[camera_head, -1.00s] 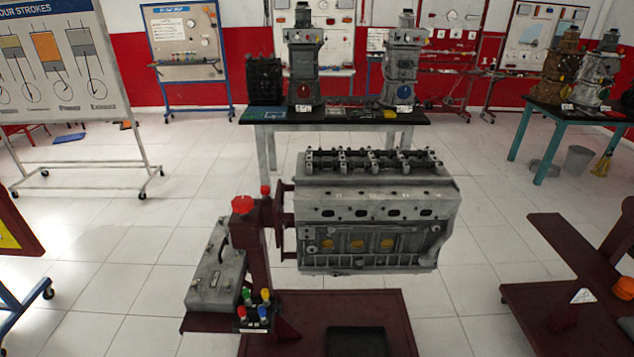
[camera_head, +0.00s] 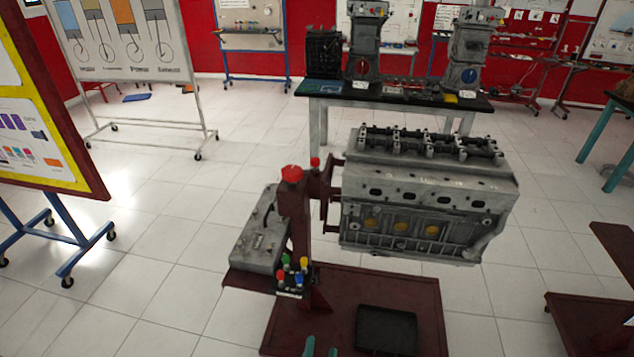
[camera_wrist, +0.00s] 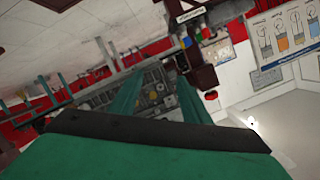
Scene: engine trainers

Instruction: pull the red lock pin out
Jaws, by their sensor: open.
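A small red pin (camera_head: 314,163) stands upright at the top of the engine stand's collar, beside the engine block (camera_head: 425,195). A larger red knob (camera_head: 291,173) caps the dark red post (camera_head: 296,225) just left of it. I cannot tell for certain which of these is the lock pin. My gripper (camera_head: 320,350) shows only as green fingertips at the bottom edge, in front of the stand and well below both red parts. In the wrist view my gripper (camera_wrist: 157,80) is open, with nothing between its green fingers. A red knob (camera_wrist: 210,95) shows right of them.
A small holder with red, yellow, green and blue knobs (camera_head: 292,275) sits low on the post. A grey box (camera_head: 258,240) stands left of the post. A black tray (camera_head: 386,330) lies on the stand's base. A yellow-edged board (camera_head: 45,150) stands left; floor between is clear.

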